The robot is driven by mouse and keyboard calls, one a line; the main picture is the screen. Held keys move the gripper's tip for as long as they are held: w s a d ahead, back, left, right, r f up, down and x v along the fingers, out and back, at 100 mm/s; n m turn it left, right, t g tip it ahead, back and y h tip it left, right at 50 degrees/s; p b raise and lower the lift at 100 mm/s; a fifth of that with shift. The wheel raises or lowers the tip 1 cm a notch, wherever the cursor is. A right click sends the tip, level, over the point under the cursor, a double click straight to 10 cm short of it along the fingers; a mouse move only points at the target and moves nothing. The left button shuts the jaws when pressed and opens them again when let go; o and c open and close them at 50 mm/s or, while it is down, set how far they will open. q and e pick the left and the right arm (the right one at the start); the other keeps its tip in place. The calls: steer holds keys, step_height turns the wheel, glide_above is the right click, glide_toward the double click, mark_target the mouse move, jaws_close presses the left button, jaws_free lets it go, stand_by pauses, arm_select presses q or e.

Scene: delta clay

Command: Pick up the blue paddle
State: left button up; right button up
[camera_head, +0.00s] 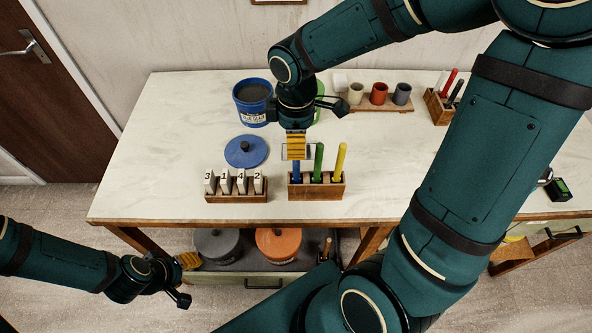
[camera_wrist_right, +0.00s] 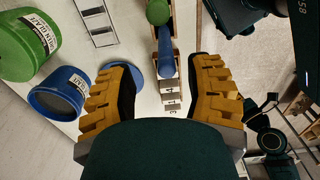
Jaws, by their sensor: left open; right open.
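The blue paddle (camera_head: 296,169) stands upright in the left place of a small wooden rack (camera_head: 317,190), beside a green paddle (camera_head: 318,160) and a yellow paddle (camera_head: 340,160). My right gripper (camera_head: 297,147) is above the blue paddle and hides its upper part in the head view. In the right wrist view my right gripper (camera_wrist_right: 163,88) has its fingers wide apart, with the blue paddle (camera_wrist_right: 167,55) ahead between them and not gripped. The green paddle (camera_wrist_right: 158,12) is beyond it. My left gripper (camera_head: 188,261) is low at the left, off the table's front edge, open and empty.
Numbered tags stand in a wooden holder (camera_head: 236,197) left of the rack. A blue lid (camera_head: 246,151), a blue bucket (camera_head: 252,101) and a partly hidden green bucket (camera_wrist_right: 27,47) are near. Cups (camera_head: 379,94) stand at the back. Lidded pots (camera_head: 279,244) sit below the table.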

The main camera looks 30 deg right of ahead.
mark_target(296, 172)
steer(key=shift+s+a+f+b, duration=0.1)
steer(key=shift+s+f+b, duration=0.15)
steer(key=shift+f, duration=1.15)
steer(key=shift+s+f+b, duration=0.1)
steer(key=shift+f+b, duration=0.2)
steer(key=shift+f, duration=1.05)
jaws_close()
